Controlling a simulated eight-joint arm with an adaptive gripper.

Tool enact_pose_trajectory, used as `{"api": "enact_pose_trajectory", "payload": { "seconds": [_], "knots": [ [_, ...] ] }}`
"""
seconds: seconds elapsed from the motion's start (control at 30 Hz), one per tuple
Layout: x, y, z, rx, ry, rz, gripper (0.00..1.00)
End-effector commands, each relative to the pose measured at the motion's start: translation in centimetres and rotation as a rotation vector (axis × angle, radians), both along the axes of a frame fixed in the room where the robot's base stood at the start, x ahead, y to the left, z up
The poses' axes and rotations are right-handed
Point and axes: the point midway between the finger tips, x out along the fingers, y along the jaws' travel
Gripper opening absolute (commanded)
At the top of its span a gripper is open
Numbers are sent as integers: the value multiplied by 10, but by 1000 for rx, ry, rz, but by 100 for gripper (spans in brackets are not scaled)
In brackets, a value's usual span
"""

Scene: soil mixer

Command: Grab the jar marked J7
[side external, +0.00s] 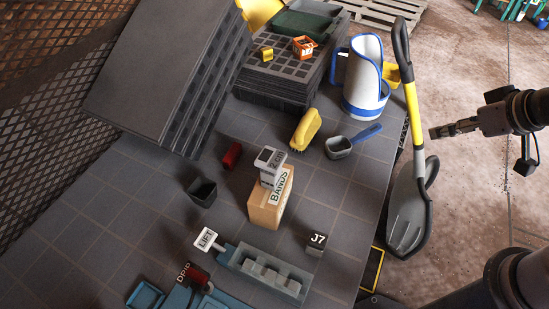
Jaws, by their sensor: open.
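My gripper (437,132) is at the right, above the floor beyond the table's right edge, pointing left. It is open, holds nothing and is well apart from the J7 label.
A cardboard box marked BANDS (270,205) stands behind the holder. A LIFT sign (205,239) stands to its left. A yellow-handled shovel (407,120) leans along the table's right edge. A white jug (364,80), scoop (340,147) and yellow brush (305,130) are farther back.

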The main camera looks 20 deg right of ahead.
Motion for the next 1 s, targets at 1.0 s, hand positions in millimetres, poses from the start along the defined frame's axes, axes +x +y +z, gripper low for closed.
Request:
{"api": "enact_pose_trajectory", "payload": {
  "seconds": [1.0],
  "knots": [
    [-23,270,-92,249,571,-605,64]
  ]
}}
